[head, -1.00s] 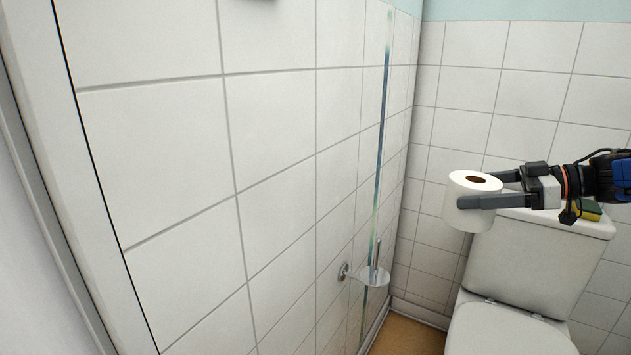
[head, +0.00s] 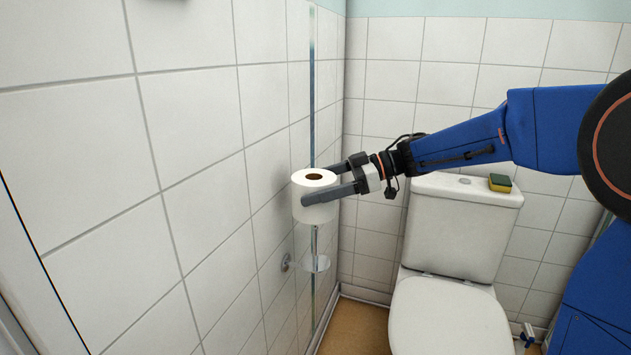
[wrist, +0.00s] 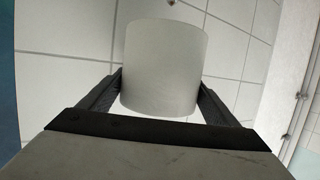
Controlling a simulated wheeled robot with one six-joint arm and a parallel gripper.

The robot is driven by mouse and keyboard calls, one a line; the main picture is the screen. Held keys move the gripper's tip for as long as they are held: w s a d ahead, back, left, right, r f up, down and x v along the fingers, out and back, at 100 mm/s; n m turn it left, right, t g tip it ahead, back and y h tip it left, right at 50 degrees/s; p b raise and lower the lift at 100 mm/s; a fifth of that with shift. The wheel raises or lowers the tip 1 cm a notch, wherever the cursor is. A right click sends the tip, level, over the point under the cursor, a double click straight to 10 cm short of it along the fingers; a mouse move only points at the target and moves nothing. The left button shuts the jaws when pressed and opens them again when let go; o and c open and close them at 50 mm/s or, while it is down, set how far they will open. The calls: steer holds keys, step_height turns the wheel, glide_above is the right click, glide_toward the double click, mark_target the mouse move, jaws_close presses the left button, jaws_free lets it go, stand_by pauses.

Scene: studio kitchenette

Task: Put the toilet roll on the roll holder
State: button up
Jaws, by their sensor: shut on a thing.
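The white toilet roll (head: 314,207) is upright, its brown core hole facing up. My gripper (head: 325,185) is shut on it, one finger on each side; the roll also fills the middle of the wrist view (wrist: 165,70) between the two fingers (wrist: 163,95). The roll holder (head: 316,263) is on the left tiled wall, with a round wall mount and a pale disc. In the head view it is below the held roll, with a gap between them.
The left tiled wall (head: 215,130) is close beside the roll. A toilet (head: 452,315) with its cistern (head: 465,228) stands to the right, a yellow-green sponge (head: 500,182) on its lid. A pipe-like vertical strip (head: 312,90) runs up the wall behind the roll.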

mark_target(316, 227)
steer(key=shift+d+f, duration=0.1)
steer(key=shift+f, duration=5.5)
steer(key=o, duration=1)
steer(key=shift+o, duration=0.2)
steer(key=shift+d, duration=0.15)
steer(key=s+v, duration=0.1)
steer(key=v, duration=1.6)
steer(key=shift+w, duration=0.45)
steer(key=shift+r, duration=0.1)
